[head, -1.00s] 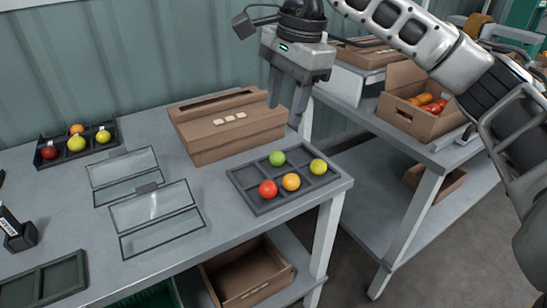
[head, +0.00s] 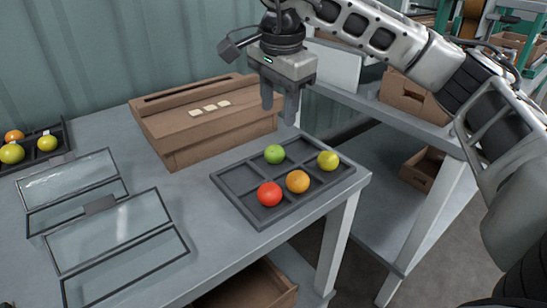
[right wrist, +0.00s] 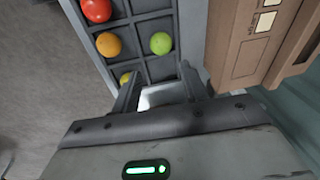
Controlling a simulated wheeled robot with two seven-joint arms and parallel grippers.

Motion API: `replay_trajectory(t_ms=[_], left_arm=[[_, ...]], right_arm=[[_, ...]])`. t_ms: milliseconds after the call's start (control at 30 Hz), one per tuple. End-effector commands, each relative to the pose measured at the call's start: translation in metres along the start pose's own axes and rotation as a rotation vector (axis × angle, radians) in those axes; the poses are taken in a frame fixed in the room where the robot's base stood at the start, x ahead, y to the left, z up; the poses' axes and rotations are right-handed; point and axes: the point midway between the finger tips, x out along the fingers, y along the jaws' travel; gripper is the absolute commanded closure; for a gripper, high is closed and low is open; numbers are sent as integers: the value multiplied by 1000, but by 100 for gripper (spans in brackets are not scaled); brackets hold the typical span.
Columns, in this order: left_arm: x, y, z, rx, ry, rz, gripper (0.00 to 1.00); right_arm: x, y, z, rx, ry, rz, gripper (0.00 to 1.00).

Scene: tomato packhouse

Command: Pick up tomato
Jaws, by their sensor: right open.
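Several tomatoes lie in a dark compartment tray (head: 232,207) at the table's right end. A red tomato (head: 270,194) is at the front, an orange one (head: 297,181) beside it, a green one (head: 274,154) behind and a yellow one (head: 328,160) at the right. My right gripper (head: 279,112) is open and empty, pointing down above the tray's back edge. The right wrist view shows its fingers (right wrist: 158,95) apart, with the red (right wrist: 97,10), orange (right wrist: 109,44) and green (right wrist: 161,43) tomatoes ahead and the yellow one (right wrist: 125,78) partly hidden by a finger. My left gripper is not in view.
A cardboard box (head: 205,125) stands just left of my right gripper. Glass-topped frames (head: 115,235) lie left of the tray. Another tray with fruit (head: 62,135) is at far left. A shelf unit (head: 415,125) stands to the right.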

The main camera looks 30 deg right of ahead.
Motion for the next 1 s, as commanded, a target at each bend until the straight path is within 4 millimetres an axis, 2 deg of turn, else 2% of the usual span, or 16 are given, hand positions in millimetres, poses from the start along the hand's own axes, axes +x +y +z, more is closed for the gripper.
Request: replay_trajectory(t_ms=[33,200,467,700,833,1000], left_arm=[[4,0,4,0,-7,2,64],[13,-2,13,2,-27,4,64],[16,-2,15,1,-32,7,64],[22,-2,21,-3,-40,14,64],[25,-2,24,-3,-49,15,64],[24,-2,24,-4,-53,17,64]], right_arm=[[14,1,0,0,0,4,56],[43,0,0,0,-1,2,56],[61,0,1,0,0,1,56],[97,-1,3,1,-1,2,56],[106,-1,3,1,0,0,56],[106,-2,3,1,-1,0,56]])
